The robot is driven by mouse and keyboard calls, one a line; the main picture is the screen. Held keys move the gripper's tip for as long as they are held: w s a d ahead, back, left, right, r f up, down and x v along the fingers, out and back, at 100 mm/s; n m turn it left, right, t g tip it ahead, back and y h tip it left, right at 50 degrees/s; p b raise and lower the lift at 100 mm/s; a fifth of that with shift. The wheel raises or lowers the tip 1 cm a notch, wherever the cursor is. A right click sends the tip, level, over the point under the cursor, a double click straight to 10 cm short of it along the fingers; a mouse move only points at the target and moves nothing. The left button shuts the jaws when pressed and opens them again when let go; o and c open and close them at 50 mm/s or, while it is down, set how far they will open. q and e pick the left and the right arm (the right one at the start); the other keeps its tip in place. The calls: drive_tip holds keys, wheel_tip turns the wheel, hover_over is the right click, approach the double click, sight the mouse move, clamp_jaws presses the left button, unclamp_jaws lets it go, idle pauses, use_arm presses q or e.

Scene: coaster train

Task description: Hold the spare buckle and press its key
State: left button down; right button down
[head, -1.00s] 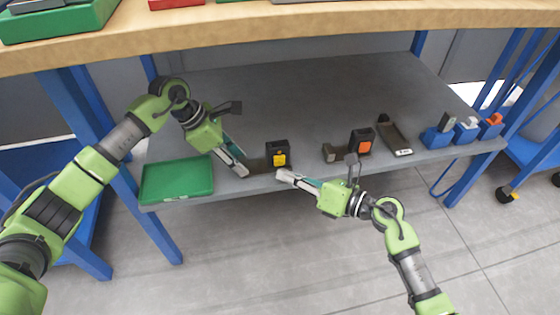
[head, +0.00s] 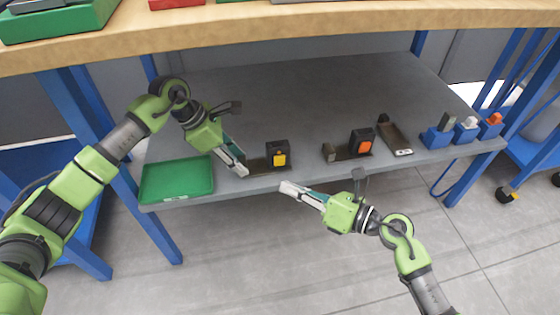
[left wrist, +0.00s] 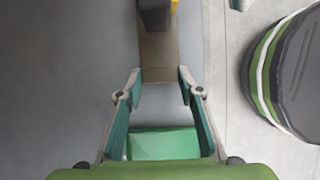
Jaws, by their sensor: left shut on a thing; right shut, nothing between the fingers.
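The buckle with a yellow key (head: 279,159) stands on the grey shelf near its front edge. Its dark body (head: 277,146) is upright on a flat brown base strip (head: 256,165). My left gripper (head: 243,171) is shut on the left end of this strip. In the left wrist view the strip (left wrist: 158,58) runs up from between the fingertips to the dark body (left wrist: 154,18), with a bit of yellow at the top. My right gripper (head: 286,187) is shut and empty, in front of the shelf edge, below and apart from the buckle.
A green tray (head: 177,180) lies left of my left gripper. Right of the buckle stand a similar one with an orange key (head: 364,147), a dark long piece (head: 397,138) and several blue holders (head: 436,138). The shelf's middle and back are clear.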

use_arm(q)
drive_tip(key=c, duration=1.3)
unclamp_jaws()
drive_tip(key=w+v, duration=0.1)
drive_tip(key=v, duration=0.6)
drive_tip(key=s+d, duration=0.1)
drive_tip(key=s, duration=0.4)
drive_tip(key=s+d, duration=0.1)
drive_tip(key=s, duration=0.3)
drive_tip(key=s+d, duration=0.1)
drive_tip(key=s, duration=0.4)
drive_tip(key=shift+s+d+r+p, duration=0.2)
drive_tip(key=shift+s+d+p, duration=0.1)
drive_tip(key=shift+d+p, duration=0.1)
